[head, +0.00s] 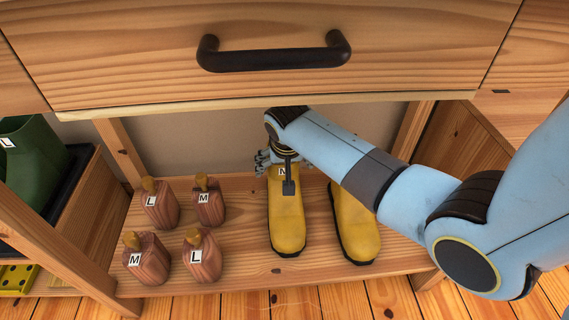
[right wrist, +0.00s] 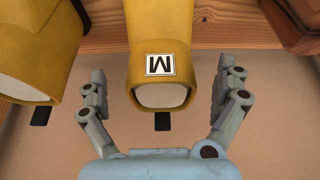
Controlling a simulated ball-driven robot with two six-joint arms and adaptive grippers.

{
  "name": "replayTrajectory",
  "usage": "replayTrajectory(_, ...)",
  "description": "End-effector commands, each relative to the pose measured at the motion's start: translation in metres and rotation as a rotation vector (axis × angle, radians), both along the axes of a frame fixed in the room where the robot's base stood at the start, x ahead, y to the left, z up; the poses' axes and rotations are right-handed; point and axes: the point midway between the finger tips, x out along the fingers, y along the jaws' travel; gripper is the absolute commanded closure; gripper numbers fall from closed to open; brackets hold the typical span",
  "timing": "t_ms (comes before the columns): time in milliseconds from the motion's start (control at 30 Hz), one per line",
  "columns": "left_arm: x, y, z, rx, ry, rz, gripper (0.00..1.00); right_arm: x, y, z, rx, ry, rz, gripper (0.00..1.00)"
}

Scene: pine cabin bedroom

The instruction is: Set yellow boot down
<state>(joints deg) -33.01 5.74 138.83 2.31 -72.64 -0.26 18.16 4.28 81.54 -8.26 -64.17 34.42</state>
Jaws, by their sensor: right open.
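Two yellow boots stand side by side on the low wooden shelf (head: 240,268) under the drawer. The left yellow boot (head: 286,222) has a white label with an M on its shaft, and the right yellow boot (head: 358,228) is partly hidden behind my right arm. My right gripper (head: 284,160) is at the top of the left boot's shaft. In the right wrist view, my gripper (right wrist: 160,95) is open, with one finger on each side of the M-labelled boot (right wrist: 161,35) and a gap at both sides. The other boot (right wrist: 35,50) is at the left there. My left gripper is out of view.
Several wooden pieces labelled L or M, such as this one (head: 203,258), stand on the shelf left of the boots. A drawer with a black handle (head: 274,57) overhangs the shelf. A green boot (head: 32,165) stands at the far left.

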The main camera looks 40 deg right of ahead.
Motion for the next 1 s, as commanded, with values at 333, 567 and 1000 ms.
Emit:
replayTrajectory(333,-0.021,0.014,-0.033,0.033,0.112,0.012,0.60,-0.014,0.009,0.048,0.000,-0.003,-0.001,0.00)
replayTrajectory(567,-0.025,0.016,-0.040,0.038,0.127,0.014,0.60,-0.024,0.011,0.047,-0.002,0.008,0.008,0.00)
replayTrajectory(1000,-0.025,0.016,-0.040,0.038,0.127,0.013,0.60,-0.266,0.036,0.062,-0.007,0.212,0.496,0.00)
